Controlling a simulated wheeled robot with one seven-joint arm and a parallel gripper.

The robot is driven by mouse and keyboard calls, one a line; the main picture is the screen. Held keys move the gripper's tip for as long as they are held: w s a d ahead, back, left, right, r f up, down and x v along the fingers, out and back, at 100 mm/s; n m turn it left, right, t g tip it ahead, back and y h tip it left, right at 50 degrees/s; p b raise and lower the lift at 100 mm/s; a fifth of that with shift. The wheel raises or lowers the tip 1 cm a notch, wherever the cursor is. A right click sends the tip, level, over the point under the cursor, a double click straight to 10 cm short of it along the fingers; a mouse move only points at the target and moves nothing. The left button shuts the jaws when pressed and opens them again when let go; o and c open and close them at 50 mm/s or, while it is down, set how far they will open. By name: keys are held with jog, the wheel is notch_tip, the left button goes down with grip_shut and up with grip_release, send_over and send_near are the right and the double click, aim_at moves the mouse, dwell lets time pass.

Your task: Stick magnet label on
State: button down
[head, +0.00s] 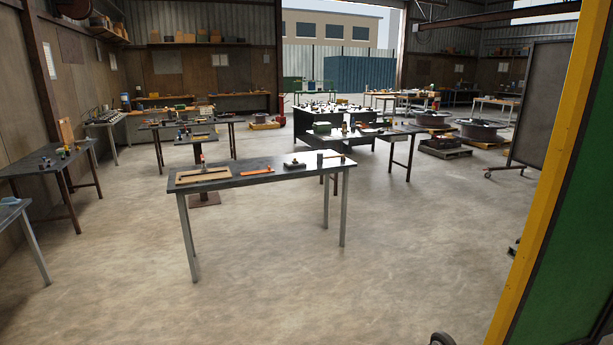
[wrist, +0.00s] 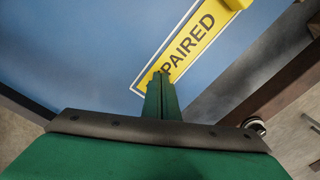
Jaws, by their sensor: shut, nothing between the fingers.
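A small yellow block (wrist: 236,4) shows at the label's upper right end, cut by the picture edge. My gripper (wrist: 160,82) is shut and empty, with its green fingertips over or against the label's lower end. I cannot tell whether they touch it. The label and my gripper are not seen in the head view.
A dark beam (wrist: 285,85) runs along the blue surface's right side in the wrist view. In the head view, a steel-legged bench (head: 255,178) stands on open concrete floor. A green panel with a yellow edge (head: 545,170) fills the right side.

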dwell(0.4)
jog(key=shift+r, duration=3)
